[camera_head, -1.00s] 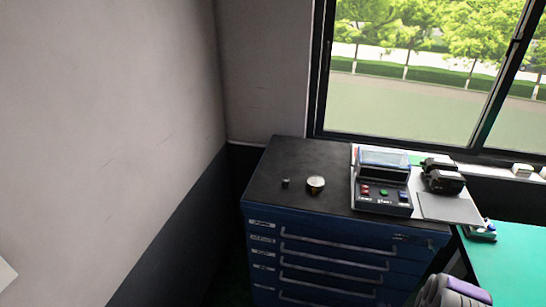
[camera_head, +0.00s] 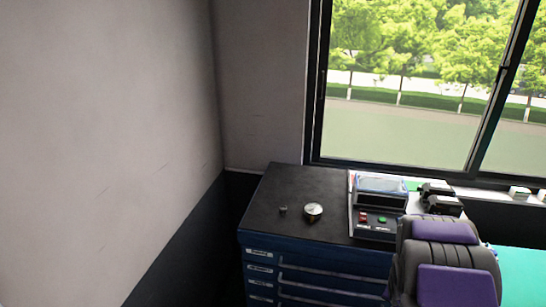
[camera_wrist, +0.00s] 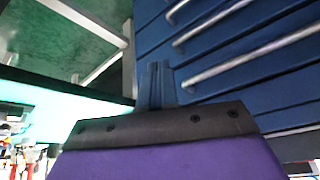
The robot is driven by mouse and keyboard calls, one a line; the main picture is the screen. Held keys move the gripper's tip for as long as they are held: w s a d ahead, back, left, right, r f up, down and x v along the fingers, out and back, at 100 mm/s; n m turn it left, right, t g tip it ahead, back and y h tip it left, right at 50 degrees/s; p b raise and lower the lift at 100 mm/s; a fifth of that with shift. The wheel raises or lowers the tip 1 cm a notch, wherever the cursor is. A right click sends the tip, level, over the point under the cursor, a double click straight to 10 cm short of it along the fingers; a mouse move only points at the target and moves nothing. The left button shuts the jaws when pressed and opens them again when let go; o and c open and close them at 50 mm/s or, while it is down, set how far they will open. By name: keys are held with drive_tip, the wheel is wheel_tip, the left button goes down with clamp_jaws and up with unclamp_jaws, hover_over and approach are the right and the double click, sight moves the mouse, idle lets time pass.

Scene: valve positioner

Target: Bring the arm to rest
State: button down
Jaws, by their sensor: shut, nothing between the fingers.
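My gripper (camera_wrist: 158,72) shows in the wrist view with its two fingers together and nothing between them. It points toward the blue drawer fronts and touches nothing that I can make out. The wrist view also shows the dark and purple housing of my wrist below the fingers. In the head view my grey and purple arm is at the lower right, in front of the cabinet's right part; my fingertips cannot be made out there.
A blue drawer cabinet (camera_head: 315,275) has a black top carrying a round gauge (camera_head: 313,210), a small dark part (camera_head: 283,209) and a control box (camera_head: 375,219). Its drawer handles (camera_wrist: 240,62) lie close in the wrist view. A green-topped table (camera_head: 522,272) stands at right.

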drive_tip(key=s+a+r+n+g, duration=0.2)
drive_tip(key=s+a+r, duration=0.4)
drive_tip(key=r, duration=0.4)
drive_tip(key=s+a+r+n+g+y, duration=0.1)
drive_tip(key=s+a+r+n, duration=0.1)
drive_tip(key=s+a+r, duration=0.2)
drive_tip(key=s+a+r+n+g+y, duration=0.1)
drive_tip(key=s+a+r, duration=0.4)
drive_tip(key=s+a, duration=0.5)
drive_tip(key=s+a+r+n+g+y, duration=0.1)
drive_tip(key=s+a+r+n, duration=0.3)
drive_tip(key=s, duration=0.7)
drive_tip(key=a+g, duration=0.1)
drive_tip(key=a, duration=0.1)
drive_tip(key=shift+s+a+r, duration=0.3)
drive_tip(key=shift+a+r, duration=0.1)
